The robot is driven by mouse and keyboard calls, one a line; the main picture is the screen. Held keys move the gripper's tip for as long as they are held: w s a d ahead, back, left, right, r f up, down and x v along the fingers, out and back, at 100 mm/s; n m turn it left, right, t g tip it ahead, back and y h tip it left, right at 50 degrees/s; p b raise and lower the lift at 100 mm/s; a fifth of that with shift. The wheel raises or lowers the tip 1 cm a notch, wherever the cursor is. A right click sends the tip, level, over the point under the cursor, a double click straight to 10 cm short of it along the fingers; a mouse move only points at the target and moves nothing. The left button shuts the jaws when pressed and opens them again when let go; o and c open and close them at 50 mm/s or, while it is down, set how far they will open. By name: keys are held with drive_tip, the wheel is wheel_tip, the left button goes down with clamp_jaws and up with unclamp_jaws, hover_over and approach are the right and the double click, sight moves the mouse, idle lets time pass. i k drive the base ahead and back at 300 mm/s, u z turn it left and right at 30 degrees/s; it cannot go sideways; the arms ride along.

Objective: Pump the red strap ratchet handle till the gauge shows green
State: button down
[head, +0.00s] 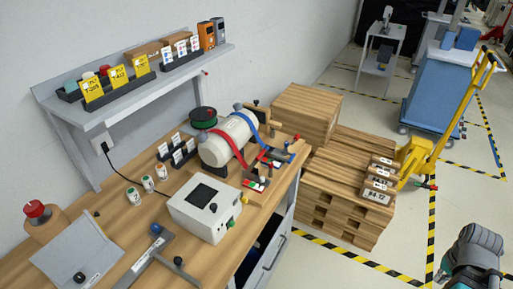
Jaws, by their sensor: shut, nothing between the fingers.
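A white cylinder (228,139) lies on the wooden workbench, strapped down. A red strap (232,143) crosses its nearer end and a blue strap (250,121) crosses its farther end. Ratchet hardware (275,158) with red and blue parts sits in front of the cylinder, near the bench's front edge. A small plate with red and green marks (257,183) lies by the red strap's lower end. It is too small to read a gauge needle or the handle's exact angle. My gripper is out of view; only a grey and teal part of my arm shows at lower right, well away from the bench.
A white box with a dark screen (206,208) stands left of the straps. Stacked wooden pallets (345,190) and a yellow pallet jack (425,150) stand right of the bench.

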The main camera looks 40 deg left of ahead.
sight(254, 162)
drive_tip(key=u, duration=0.05)
drive_tip(key=k, duration=1)
drive_tip(key=u, duration=0.5)
drive_tip(key=i, duration=1)
drive_tip(key=z, duration=0.05)
